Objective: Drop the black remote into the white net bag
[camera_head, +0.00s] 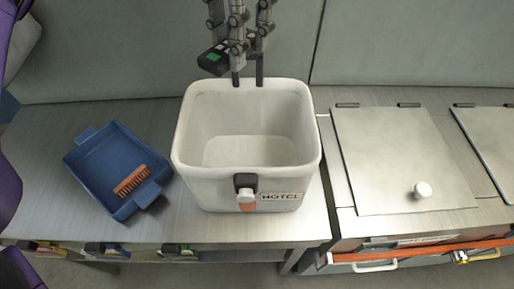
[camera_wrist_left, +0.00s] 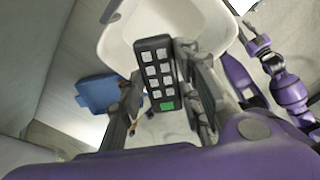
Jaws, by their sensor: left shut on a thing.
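My left gripper (camera_head: 247,82) hangs at the top middle of the head view, by the far rim of the white bag. It is shut on the black remote (camera_head: 212,58), whose green button shows just left of the fingers. In the left wrist view the remote (camera_wrist_left: 153,60), with pale keys and a green one, sits between the fingers (camera_wrist_left: 165,100). The white bag (camera_head: 212,185) stands open and upright on the table, with a "HOTEL" label on its front. Its visible inside is empty.
A blue tray (camera_head: 95,165) with an orange brush (camera_head: 131,181) lies left of the bag. A flat lid with a white knob (camera_head: 422,190) covers the counter at right. The grey table (camera_head: 290,226) is bare in front of the bag. A wall stands behind.

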